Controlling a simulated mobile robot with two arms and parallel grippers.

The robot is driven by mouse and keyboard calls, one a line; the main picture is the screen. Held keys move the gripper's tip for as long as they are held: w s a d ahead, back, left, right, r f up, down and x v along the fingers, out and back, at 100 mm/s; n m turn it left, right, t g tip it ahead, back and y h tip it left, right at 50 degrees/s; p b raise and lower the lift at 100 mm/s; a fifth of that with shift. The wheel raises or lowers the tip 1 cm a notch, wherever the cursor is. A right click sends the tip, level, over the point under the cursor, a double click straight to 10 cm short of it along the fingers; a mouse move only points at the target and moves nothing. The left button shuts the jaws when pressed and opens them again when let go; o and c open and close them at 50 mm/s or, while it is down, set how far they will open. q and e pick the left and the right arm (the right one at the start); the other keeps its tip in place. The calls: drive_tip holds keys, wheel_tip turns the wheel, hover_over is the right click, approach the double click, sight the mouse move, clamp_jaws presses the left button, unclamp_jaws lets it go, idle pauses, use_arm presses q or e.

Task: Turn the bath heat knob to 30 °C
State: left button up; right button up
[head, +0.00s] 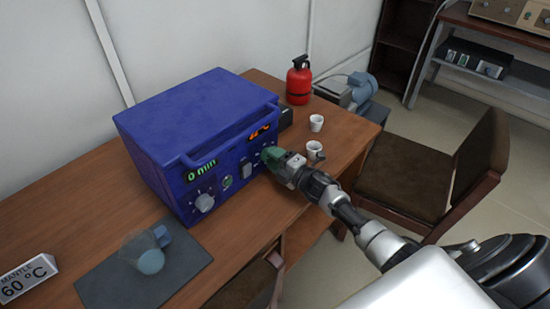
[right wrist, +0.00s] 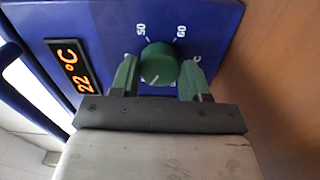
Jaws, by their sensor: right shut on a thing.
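The blue bath unit (head: 200,120) stands on the wooden table. Its front has a green "0 min" display (head: 201,170) and an orange display (head: 262,132), which reads 22 °C in the right wrist view (right wrist: 75,70). The round green heat knob (right wrist: 160,62) shows between my right gripper's green fingers, near the marks 50 and 60; a pale pointer line shows on its lower part. My right gripper (head: 270,156) is shut on this knob, and mostly hides it in the head view. My left gripper is not in view.
A grey knob (head: 205,202) and a switch (head: 247,170) are on the same panel. White cups (head: 316,123) and a red extinguisher (head: 299,80) stand right of the unit. A dark mat (head: 110,290) with a flask and a "MANTLE 60 °C" sign (head: 28,278) lie left. A brown chair (head: 480,150) stands right.

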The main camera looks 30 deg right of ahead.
idle(0.5)
drive_tip(key=o, duration=0.9)
drive_tip(key=shift+s+d, duration=0.1)
drive_tip(key=shift+s, duration=0.05)
drive_tip(key=v, duration=1)
drive_tip(key=shift+s+d+b, duration=0.15)
drive_tip(key=shift+s+b, duration=0.1)
drive_tip(key=shift+b, duration=0.1)
